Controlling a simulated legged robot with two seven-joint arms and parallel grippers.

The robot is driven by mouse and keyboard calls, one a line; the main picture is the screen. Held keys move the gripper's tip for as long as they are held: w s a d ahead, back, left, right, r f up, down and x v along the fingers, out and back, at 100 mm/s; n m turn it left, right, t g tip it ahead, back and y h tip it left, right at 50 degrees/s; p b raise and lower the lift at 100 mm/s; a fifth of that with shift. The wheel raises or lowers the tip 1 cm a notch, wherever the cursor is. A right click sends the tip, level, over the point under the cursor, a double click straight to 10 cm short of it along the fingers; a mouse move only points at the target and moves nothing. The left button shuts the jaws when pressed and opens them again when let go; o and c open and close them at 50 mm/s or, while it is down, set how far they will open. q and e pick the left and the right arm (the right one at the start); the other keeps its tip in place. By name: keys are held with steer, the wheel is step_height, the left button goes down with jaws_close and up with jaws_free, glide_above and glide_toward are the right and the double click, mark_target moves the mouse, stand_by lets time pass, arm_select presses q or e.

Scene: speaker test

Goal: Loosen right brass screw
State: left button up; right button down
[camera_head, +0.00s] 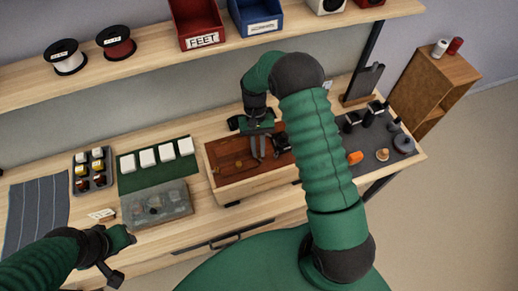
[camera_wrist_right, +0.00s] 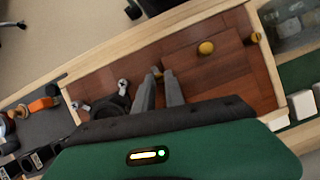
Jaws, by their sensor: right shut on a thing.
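The reddish-brown wooden speaker box (camera_head: 228,187) lies on the workbench, and its inside panel fills much of the right wrist view (camera_wrist_right: 110,68). My right gripper (camera_head: 258,157) reaches down into it. In the wrist view its two grey fingers (camera_wrist_right: 161,76) are closed around the small right brass screw (camera_wrist_right: 156,71), which is mostly hidden between the tips. A second brass screw (camera_wrist_right: 256,38) shows at the other side of the panel.
A clear lidded case (camera_head: 155,203), a green mat with white blocks (camera_head: 127,180) and a dark tray of small parts (camera_head: 79,158) stand left of the box. A dark mat (camera_head: 365,135) with an orange item (camera_head: 355,157) lies to the right. A shelf (camera_head: 140,68) hangs above.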

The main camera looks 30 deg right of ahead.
steer(key=n, duration=0.1)
steer(key=n+h, duration=0.1)
steer(key=n, duration=0.2)
steer(key=shift+w+a+r+n+h, duration=0.1)
steer(key=shift+w+a+n+h, duration=0.1)
steer(key=shift+w+n+h, duration=0.15)
steer(key=n, duration=0.1)
steer(key=n+h, duration=0.1)
steer(key=n, duration=0.1)
steer(key=shift+s+a+n+h, duration=0.15)
steer(key=shift+a+n+h, duration=0.05)
steer(key=shift+n+h, duration=0.05)
steer(key=n+h+p, duration=0.1)
steer(key=n, duration=0.3)
steer(key=shift+s+a+t, duration=0.1)
steer(key=shift+a+t, duration=0.05)
steer(key=shift+t, duration=0.25)
steer(key=shift+s+a+n+t+h, duration=0.1)
steer(key=shift+n+t+h, duration=0.4)
steer(key=shift+n, duration=1.2)
steer(key=c, duration=1.4)
jaws_free()
